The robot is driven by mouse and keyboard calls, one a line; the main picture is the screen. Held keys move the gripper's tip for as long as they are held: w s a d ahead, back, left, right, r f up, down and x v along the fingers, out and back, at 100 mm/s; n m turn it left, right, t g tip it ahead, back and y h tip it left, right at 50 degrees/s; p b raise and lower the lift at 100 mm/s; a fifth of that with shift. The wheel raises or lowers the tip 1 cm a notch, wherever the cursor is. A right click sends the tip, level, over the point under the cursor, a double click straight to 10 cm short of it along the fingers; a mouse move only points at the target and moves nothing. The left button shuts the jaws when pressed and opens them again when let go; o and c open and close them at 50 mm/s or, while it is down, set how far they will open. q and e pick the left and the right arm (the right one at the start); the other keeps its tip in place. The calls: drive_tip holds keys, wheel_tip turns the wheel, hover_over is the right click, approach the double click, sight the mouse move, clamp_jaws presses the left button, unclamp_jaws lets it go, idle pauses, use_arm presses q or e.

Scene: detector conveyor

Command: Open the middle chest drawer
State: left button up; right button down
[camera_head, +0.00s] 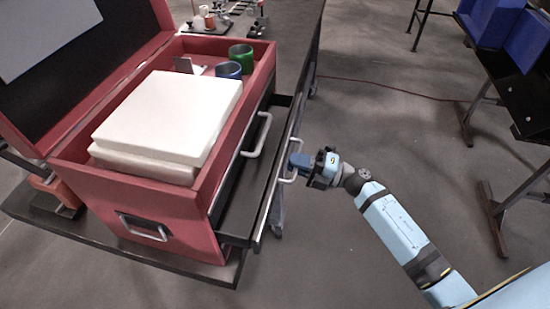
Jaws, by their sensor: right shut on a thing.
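A red tool chest (180,205) stands on a dark table with its lid open. A dark drawer (238,210) below the top drawer is pulled out to the right, and the part of its inside that shows looks empty. The top drawer is closed, with a silver handle (260,136). My right gripper (297,161) is at the outer face of the pulled-out drawer, shut on its silver handle (289,179). Whatever lies under the open drawer on the chest's front is hidden. My left gripper is not in view.
White boxes (170,108), a green cup (240,55) and a blue cup (228,70) sit in the chest's open top. Small items stand on the table behind. Blue bins (488,20) on a dark rack are at the right.

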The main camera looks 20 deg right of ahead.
drive_tip(key=r+v, duration=0.2)
drive_tip(key=v, duration=0.8)
drive_tip(key=shift+b, duration=0.4)
drive_tip(key=shift+s+d, duration=0.1)
drive_tip(key=shift+s, duration=0.05)
drive_tip(key=c, duration=1.2)
unclamp_jaws()
drive_tip(key=shift+f, duration=0.1)
drive_tip(key=b+v, duration=0.3)
drive_tip(key=v, duration=1)
drive_tip(key=shift+s+d, duration=0.25)
drive_tip(key=shift+d, duration=0.1)
